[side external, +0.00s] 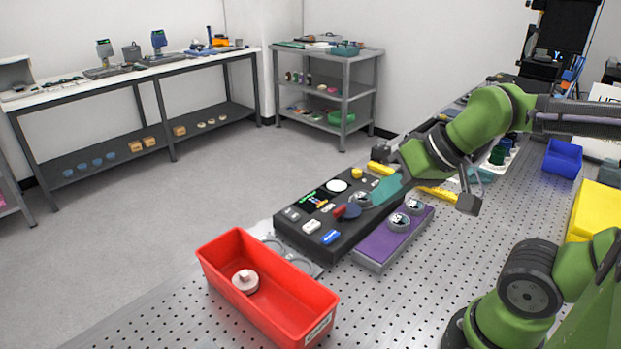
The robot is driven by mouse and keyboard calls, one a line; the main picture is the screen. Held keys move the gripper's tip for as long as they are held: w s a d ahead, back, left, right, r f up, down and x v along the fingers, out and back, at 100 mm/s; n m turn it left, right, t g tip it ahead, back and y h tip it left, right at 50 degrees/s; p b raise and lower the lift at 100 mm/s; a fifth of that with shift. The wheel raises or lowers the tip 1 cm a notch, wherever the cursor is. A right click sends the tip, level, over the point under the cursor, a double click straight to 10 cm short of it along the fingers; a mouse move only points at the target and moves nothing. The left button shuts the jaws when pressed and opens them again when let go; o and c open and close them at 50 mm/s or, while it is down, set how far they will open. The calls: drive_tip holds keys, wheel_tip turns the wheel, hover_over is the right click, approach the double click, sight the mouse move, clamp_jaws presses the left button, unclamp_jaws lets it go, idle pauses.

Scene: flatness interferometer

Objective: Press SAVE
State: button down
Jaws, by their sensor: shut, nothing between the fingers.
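A black instrument panel (290,236) lies on the perforated bench, with a small lit display (314,199) and several buttons. A blue button (330,237) and a white button (312,226) sit at its near edge. A grey button (291,213) is farther left. The labels are too small to read, so I cannot tell which one is SAVE.
A purple block (372,252) with round grey fixtures stands right beside the panel. A red bin (262,311) holding a pale round part (245,281) is at the near left. A yellow bar (437,193) and a blue bin (562,158) lie farther back.

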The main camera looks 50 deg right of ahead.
idle(0.5)
drive_tip(key=w+d+f+n+h, duration=0.5)
drive_tip(key=w+d, duration=0.6)
drive_tip(key=w, duration=0.1)
drive_tip(key=n+t+y, duration=0.2)
drive_tip(key=n+y, duration=0.3)
drive_tip(key=n, duration=0.5)
hover_over(315, 227)
wheel_tip(315, 227, down, 4)
drive_tip(key=r, duration=0.1)
drive_tip(key=shift+w+f, duration=0.1)
drive_tip(key=shift+f, duration=0.1)
drive_tip(key=shift+f, duration=4.45)
